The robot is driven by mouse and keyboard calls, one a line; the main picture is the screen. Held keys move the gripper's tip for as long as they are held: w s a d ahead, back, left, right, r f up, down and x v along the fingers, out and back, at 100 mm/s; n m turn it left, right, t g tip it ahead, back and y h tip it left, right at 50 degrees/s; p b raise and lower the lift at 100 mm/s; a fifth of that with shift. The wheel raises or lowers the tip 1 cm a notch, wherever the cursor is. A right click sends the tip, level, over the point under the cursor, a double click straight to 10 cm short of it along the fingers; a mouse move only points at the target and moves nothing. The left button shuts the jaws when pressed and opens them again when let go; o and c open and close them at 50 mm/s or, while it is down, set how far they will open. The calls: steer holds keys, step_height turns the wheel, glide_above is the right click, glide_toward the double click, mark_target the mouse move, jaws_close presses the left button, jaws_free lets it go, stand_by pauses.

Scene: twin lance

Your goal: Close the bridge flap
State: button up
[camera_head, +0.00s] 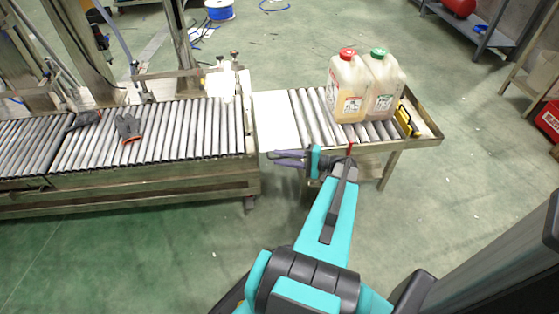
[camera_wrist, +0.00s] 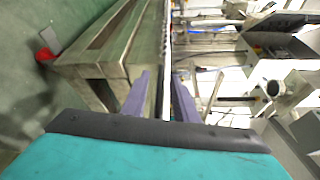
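The bridge flap (camera_head: 275,121) appears as a plain white panel between the long roller conveyor and the short roller table in the head view. It looks flat, level with the rollers. My gripper (camera_head: 275,158) is at its near edge, fingers pointing left and parted. In the wrist view the two purple-grey fingers of my gripper (camera_wrist: 162,76) stand apart, with a thin pale edge running between them. I cannot tell whether that edge is the flap or whether the fingers touch it.
The long conveyor (camera_head: 180,132) is at left, with a dark glove (camera_head: 128,127) on its rollers. Two jugs, red-capped (camera_head: 347,90) and green-capped (camera_head: 384,88), stand on the short roller table (camera_head: 309,118). A yellow-handled item (camera_head: 407,121) lies right of them. Green floor in front is clear.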

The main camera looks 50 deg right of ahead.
steer(key=shift+w, duration=0.1)
jaws_close()
stand_by(1.4)
